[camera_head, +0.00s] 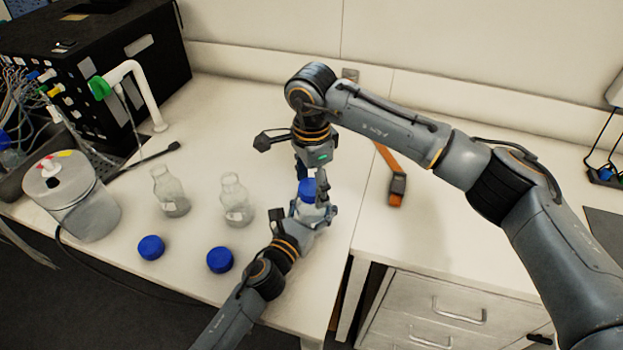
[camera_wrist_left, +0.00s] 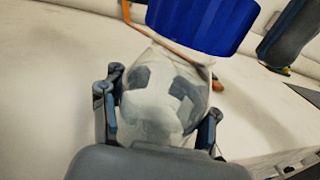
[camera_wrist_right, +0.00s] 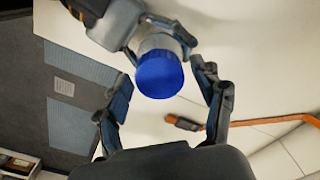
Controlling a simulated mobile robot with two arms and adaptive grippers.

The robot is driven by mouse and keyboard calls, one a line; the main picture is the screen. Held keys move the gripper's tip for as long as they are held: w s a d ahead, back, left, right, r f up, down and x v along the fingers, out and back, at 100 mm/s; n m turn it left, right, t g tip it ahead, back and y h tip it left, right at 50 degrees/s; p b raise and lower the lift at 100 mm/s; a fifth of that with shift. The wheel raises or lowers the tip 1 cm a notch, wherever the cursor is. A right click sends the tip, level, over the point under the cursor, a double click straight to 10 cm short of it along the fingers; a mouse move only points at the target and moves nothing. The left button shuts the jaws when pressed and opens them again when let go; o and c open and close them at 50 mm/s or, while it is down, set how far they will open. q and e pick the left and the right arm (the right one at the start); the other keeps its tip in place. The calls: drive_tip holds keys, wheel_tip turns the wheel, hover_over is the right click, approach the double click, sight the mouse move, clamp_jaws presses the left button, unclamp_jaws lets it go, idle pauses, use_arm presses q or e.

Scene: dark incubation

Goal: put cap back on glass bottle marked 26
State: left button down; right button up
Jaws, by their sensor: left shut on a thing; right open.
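My left gripper (camera_head: 313,214) is shut on a clear glass bottle (camera_wrist_left: 150,105) and holds it roughly upright near the table's right end. Large dark marks show on the bottle in the left wrist view, but I cannot read them surely. A blue cap (camera_head: 308,188) sits at the bottle's mouth; it also shows in the left wrist view (camera_wrist_left: 205,22) and the right wrist view (camera_wrist_right: 159,74). I cannot tell whether it is screwed tight. My right gripper (camera_head: 312,168) is open, pointing down just above the cap, with its fingers apart from it on either side.
Two open glass bottles (camera_head: 171,192) (camera_head: 236,203) stand left of the held one. Two blue caps (camera_head: 151,247) (camera_head: 220,259) lie in front of them. A lidded container (camera_head: 83,208) and black box (camera_head: 150,70) stand at left. An orange-and-black object (camera_head: 396,187) lies at right.

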drive_tip(key=shift+c, duration=0.2)
drive_tip(key=c, duration=1.2)
drive_tip(key=shift+o, duration=0.2)
drive_tip(key=m, duration=0.3)
drive_tip(key=shift+m, duration=0.4)
drive_tip(key=m, duration=1)
drive_tip(key=shift+m, duration=0.4)
drive_tip(key=o, duration=1.3)
